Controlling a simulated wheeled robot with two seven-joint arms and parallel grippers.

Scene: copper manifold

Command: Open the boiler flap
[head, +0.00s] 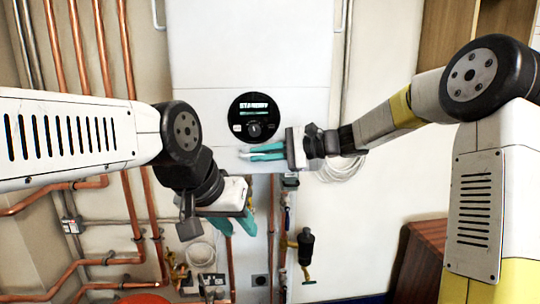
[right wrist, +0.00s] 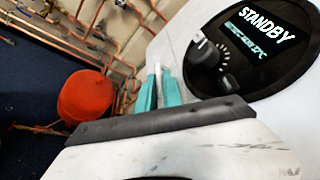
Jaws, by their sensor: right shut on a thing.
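The white boiler (head: 250,45) hangs on the wall in the middle of the head view. A seam crosses its front above a lower white section (head: 300,108), which looks like the flap. This section carries a round black dial panel (head: 255,117) reading STANDBY, also large in the right wrist view (right wrist: 262,50). My right gripper (head: 246,154) is just below the dial, its teal fingers shut on a slim white piece (right wrist: 158,88), apparently the flap's handle. My left gripper (head: 238,225) points down below the boiler, fingers apart and empty.
Copper pipes (head: 130,215) run along the wall at left and below the boiler. A black fitting (head: 306,245) hangs below right. A red-orange vessel (right wrist: 88,105) stands near the floor. A brown wooden cabinet (head: 425,262) is at lower right.

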